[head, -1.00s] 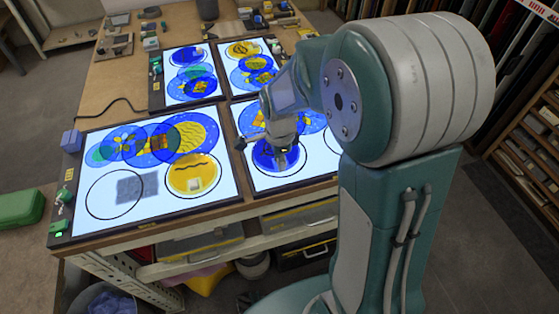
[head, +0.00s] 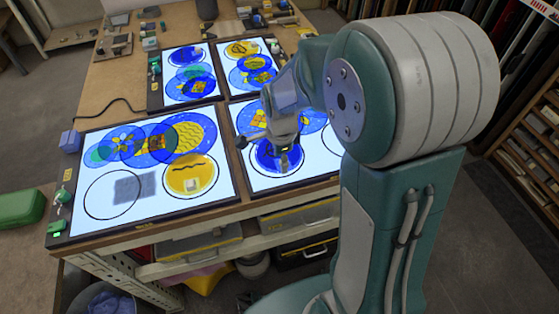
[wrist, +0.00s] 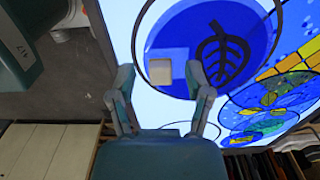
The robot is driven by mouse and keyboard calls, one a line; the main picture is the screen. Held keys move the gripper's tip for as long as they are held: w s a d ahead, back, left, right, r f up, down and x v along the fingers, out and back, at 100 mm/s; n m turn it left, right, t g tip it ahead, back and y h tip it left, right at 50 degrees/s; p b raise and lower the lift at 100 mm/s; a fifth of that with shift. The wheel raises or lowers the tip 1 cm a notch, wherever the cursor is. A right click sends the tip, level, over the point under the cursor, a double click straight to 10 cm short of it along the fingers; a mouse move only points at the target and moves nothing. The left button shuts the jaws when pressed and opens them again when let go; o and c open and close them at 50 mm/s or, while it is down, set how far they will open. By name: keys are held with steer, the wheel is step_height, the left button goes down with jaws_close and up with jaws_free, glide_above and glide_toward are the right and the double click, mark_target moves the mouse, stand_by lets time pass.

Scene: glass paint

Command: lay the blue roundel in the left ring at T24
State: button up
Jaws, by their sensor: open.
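A dark blue roundel (head: 265,158) lies on the front right light panel, inside the left black ring. In the wrist view the blue roundel (wrist: 205,20) carries a dark leaf mark and a small pale block (wrist: 165,71). The ring (wrist: 137,38) shows as a dark line, with a lit gap between it and the roundel on the left. My gripper (head: 285,170) is over the roundel in the head view and hides part of it. In the wrist view my gripper (wrist: 160,84) is open, its fingers apart near the pale block. I cannot read a T24 label.
Overlapping patterned discs (head: 150,140) lie behind. Two more panels (head: 180,100) stand further back. A green case (head: 20,208) sits at left.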

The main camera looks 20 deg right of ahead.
step_height(320, 180, up, 11)
steer(key=s+r+n+t, duration=0.2)
steer(key=s+r+n, duration=0.1)
steer(key=s+n, duration=0.5)
steer(key=s+r+n+t, duration=0.3)
steer(key=s+n, duration=0.5)
steer(key=n, duration=0.2)
steer(key=shift+d+r+t, duration=0.15)
steer(key=shift+r+t, duration=0.1)
steer(key=shift+t, duration=0.05)
